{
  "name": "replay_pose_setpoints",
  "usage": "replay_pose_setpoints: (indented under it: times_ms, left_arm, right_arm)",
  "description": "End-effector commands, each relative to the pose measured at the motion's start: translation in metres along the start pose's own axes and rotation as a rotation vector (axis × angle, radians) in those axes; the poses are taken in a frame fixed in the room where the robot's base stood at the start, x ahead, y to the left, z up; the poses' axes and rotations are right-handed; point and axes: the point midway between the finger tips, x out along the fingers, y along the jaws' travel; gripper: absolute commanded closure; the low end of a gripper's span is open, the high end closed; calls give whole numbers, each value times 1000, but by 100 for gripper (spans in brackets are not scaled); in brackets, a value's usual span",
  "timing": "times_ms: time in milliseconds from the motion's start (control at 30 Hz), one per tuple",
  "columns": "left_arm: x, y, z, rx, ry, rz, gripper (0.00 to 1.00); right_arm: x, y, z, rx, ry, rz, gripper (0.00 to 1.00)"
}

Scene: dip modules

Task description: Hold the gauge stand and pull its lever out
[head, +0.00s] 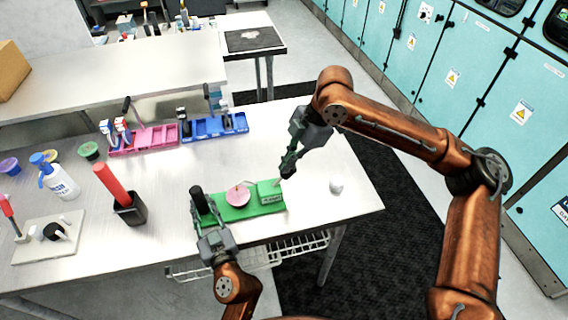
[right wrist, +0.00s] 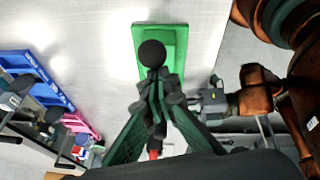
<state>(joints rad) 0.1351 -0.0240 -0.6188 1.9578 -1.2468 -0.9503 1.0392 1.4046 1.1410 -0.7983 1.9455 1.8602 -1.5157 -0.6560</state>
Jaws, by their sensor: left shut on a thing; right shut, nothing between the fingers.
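The gauge stand (head: 246,213) has a green base with a pink round part, a raised green block and a dark upright cylinder (head: 198,200) at its left end. It lies on the white table. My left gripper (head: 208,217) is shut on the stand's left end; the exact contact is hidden. In the right wrist view a round black knob (right wrist: 152,53) shows in front of the fingertips, over the green base (right wrist: 180,40). I cannot tell which part the lever is.
Blue (head: 222,127) and pink (head: 142,140) bins stand behind the stand. A red-handled tool in a black holder (head: 131,211) and a spray bottle (head: 62,185) are to the left. A small white object (head: 336,187) lies at right. The table's right end is otherwise clear.

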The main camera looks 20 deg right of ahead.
Motion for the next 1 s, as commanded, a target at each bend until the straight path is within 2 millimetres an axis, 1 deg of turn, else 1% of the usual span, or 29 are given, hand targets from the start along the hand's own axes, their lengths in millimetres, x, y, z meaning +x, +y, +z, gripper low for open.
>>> replay_pose_setpoints:
  times_ms: [100,533,667,767,867,900,1000]
  left_arm:
    - [0,-2,1,0,-2,-5,100]
    - [1,-4,1,-1,-3,-8,100]
    - [1,-4,1,-1,-3,-9,100]
    - [1,-3,1,0,-3,-8,100]
    - [1,-3,1,1,-2,-6,100]
    - [0,-2,1,1,-2,-6,100]
    - [0,-2,1,1,-3,-5,100]
  right_arm:
    - [0,0,4,4,-6,-1,100]
    - [0,0,6,6,-10,-2,100]
    - [-3,0,-3,3,-9,-1,100]
    - [-8,0,-19,-2,-6,0,100]
    - [-14,0,-41,-6,-2,1,100]
    - [-27,1,-35,3,-4,4,100]
    - [-51,0,-33,3,-2,4,100]
